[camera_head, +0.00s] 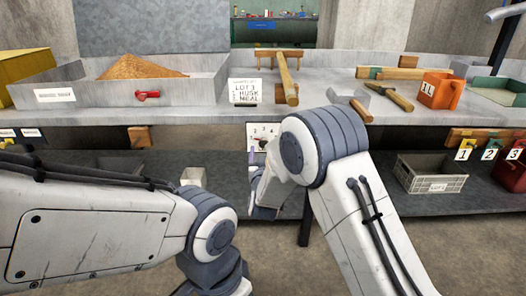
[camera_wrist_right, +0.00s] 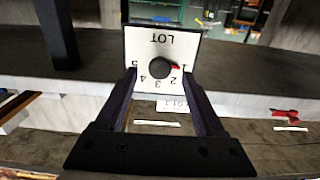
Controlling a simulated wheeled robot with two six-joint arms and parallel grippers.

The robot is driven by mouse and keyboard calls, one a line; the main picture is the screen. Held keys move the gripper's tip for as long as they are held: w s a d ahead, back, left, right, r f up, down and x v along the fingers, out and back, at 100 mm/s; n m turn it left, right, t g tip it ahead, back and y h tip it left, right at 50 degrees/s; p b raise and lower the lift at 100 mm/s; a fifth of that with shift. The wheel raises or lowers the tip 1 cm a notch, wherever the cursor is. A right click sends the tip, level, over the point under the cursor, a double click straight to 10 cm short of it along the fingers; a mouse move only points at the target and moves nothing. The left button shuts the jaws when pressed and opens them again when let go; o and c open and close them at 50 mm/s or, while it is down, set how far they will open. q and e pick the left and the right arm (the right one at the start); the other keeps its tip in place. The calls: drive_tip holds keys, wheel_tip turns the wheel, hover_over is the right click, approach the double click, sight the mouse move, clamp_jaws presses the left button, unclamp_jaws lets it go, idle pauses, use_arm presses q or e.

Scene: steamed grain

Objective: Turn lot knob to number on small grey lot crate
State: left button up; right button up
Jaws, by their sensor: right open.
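The lot knob (camera_wrist_right: 160,67) is a round black dial with a red pointer, on a white plate (camera_wrist_right: 137,42) marked LOT and numbered 1 to 5. The wrist view shows it upside down, with the pointer at the 1. The plate also shows in the head view (camera_head: 263,131) at the shelf's front edge, partly hidden by my right arm. My right gripper (camera_wrist_right: 161,80) is open, its fingers on either side of the knob; contact cannot be told. The small grey lot crate (camera_head: 430,174) stands on the lower shelf at right; its label is too small to read. My left gripper is out of view.
Above the plate stands a LOT 1 husk meal card (camera_head: 245,92). An orange jug (camera_head: 440,91) is at right.

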sight(264, 145)
drive_tip(key=shift+w+b, duration=0.3)
drive_tip(key=shift+w, duration=1.45)
